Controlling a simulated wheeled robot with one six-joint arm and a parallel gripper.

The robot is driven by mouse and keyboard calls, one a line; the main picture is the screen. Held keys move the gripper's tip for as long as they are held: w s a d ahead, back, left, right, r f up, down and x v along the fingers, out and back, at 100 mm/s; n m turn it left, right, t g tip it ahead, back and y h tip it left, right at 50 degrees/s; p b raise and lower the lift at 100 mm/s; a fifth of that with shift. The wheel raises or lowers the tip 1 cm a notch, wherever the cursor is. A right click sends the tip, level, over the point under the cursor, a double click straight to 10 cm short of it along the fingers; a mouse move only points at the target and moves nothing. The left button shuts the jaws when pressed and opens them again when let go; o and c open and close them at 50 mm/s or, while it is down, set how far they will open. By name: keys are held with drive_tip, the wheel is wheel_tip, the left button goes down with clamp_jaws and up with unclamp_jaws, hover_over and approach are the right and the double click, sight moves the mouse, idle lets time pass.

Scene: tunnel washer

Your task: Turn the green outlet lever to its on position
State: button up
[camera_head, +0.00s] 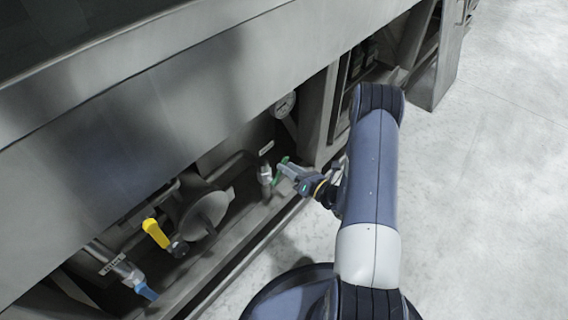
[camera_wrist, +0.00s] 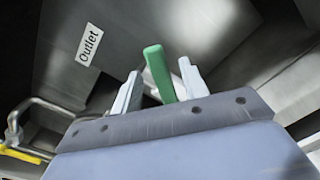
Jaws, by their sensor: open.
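The green outlet lever (camera_head: 280,171) is low on the machine, on a metal valve fitting (camera_head: 265,176). In the wrist view the green lever (camera_wrist: 159,74) points up between the two pale fingers of my gripper (camera_wrist: 158,88). My gripper (camera_head: 283,168) is open around the lever, with a visible gap on each side of it. An "Outlet" label (camera_wrist: 89,45) is on the panel behind, to the left. The lower part of the lever is hidden behind the gripper body.
A yellow lever (camera_head: 156,233) and a blue lever (camera_head: 147,291) are further left along the machine. A round gauge (camera_head: 285,104) is above the outlet valve. A large metal panel (camera_head: 150,130) overhangs the pipes. The floor (camera_head: 480,200) to the right is clear.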

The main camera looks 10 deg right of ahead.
drive_tip(key=p+v, duration=0.1)
drive_tip(key=v, duration=0.7)
drive_tip(key=shift+c, duration=0.3)
